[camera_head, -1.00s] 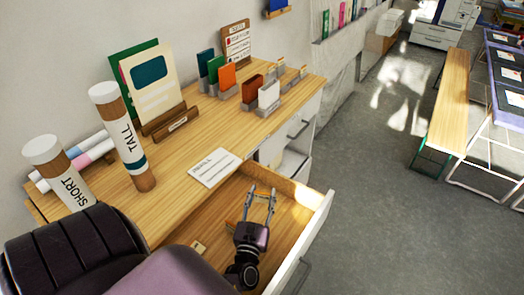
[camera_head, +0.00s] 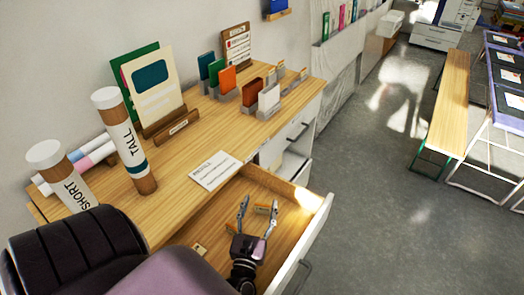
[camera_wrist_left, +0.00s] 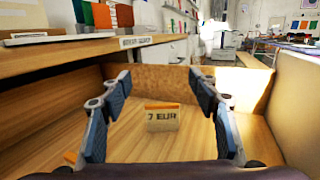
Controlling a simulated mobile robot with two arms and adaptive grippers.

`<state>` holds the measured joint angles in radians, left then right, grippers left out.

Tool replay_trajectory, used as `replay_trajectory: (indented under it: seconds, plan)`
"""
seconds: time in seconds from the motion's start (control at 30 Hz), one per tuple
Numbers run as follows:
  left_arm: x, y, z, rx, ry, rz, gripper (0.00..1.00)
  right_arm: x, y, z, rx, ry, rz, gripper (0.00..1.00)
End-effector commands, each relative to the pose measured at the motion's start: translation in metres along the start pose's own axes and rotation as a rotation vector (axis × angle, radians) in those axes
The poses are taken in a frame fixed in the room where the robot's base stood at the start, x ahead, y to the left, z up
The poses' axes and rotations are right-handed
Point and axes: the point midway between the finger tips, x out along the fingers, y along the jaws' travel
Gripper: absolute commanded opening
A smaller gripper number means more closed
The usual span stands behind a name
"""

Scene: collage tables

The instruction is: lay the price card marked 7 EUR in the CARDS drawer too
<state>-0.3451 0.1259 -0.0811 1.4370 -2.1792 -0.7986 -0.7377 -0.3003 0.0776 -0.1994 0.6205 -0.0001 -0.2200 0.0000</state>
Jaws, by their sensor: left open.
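The price card marked 7 EUR (camera_wrist_left: 162,118), pale with an orange top edge, is inside the open wooden drawer (camera_wrist_left: 215,82). In the wrist view it is between my left fingers, with clear gaps on both sides. In the head view a small part of the card (camera_head: 263,210) shows between the fingers. I cannot tell if it lies flat or leans. My left gripper (camera_head: 259,202) is open, reaching into the drawer (camera_head: 311,201). Another orange edge (camera_wrist_left: 70,157) shows at the drawer's lower left in the wrist view. My right gripper is out of view.
A small tag (camera_head: 199,249) is near the drawer's left side. A white printed sheet (camera_head: 216,171) lies on the tabletop beside the drawer. Tubes marked TALL (camera_head: 127,142) and SHORT (camera_head: 66,180) are at left. Card holders stand further back.

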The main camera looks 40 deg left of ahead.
Motion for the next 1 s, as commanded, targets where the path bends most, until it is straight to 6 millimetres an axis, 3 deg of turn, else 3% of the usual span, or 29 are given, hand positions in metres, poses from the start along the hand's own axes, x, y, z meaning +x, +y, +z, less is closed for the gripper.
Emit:
replay_trajectory:
  seconds: [0.1,0.3,0.87,1.0]
  plan:
    - [-0.021,0.000,-0.001,0.000,0.001,-0.001,0.55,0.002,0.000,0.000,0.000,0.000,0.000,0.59]
    - [-0.037,0.000,0.000,0.000,-0.001,0.000,0.55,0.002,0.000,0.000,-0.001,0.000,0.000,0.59]
    - [-0.038,-0.001,0.001,-0.001,-0.002,0.000,0.55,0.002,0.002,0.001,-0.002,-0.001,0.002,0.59]
    - [-0.038,-0.001,0.009,-0.001,-0.002,0.000,0.55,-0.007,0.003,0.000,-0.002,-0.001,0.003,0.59]
